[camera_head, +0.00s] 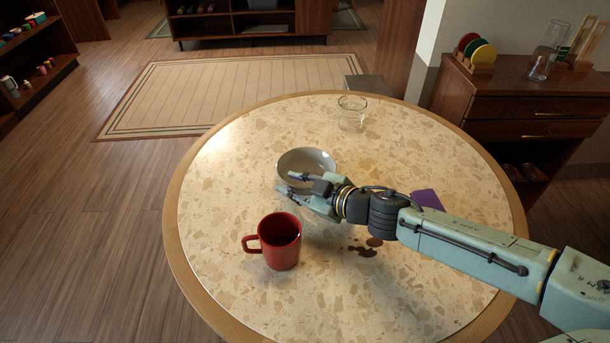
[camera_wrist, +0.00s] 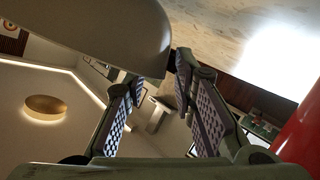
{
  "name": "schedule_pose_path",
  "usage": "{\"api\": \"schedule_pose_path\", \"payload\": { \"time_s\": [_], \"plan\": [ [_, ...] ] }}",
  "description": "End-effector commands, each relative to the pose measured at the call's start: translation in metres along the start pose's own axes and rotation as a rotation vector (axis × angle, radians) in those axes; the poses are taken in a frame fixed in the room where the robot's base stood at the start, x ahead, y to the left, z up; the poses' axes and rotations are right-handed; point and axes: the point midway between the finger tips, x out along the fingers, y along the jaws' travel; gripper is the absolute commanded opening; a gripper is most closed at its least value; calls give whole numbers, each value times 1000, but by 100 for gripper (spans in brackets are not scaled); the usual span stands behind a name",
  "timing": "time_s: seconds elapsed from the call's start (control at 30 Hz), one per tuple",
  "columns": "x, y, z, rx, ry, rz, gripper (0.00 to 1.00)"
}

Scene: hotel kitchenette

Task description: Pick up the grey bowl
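The grey bowl (camera_head: 305,158) stands upright on the round table, a little left of its middle, and looks empty. My gripper (camera_head: 298,184) is at the bowl's near side, its fingers pointing left and overlapping the near rim in the head view. In the wrist view the bowl (camera_wrist: 105,30) fills the upper left and hides one fingertip. My gripper (camera_wrist: 165,100) is open there, with a clear gap between its two padded fingers. I cannot tell whether a finger touches the bowl.
A red mug (camera_head: 281,241) stands close in front of the gripper; its side shows in the wrist view (camera_wrist: 303,140). A clear glass (camera_head: 352,113) stands behind the bowl. A purple item (camera_head: 427,199) lies behind my arm. The table's left side is free.

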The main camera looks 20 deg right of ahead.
Motion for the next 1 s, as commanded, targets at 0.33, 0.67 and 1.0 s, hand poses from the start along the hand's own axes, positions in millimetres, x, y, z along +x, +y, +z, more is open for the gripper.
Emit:
{"api": "schedule_pose_path", "payload": {
  "time_s": [0.33, 0.67, 1.0],
  "plan": [
    [0, 0, 0, 0, 0, 0, 0],
    [0, 0, 0, 0, 0, 0, 0],
    [0, 0, -1, -2, 1, 0, 0]
  ]
}}
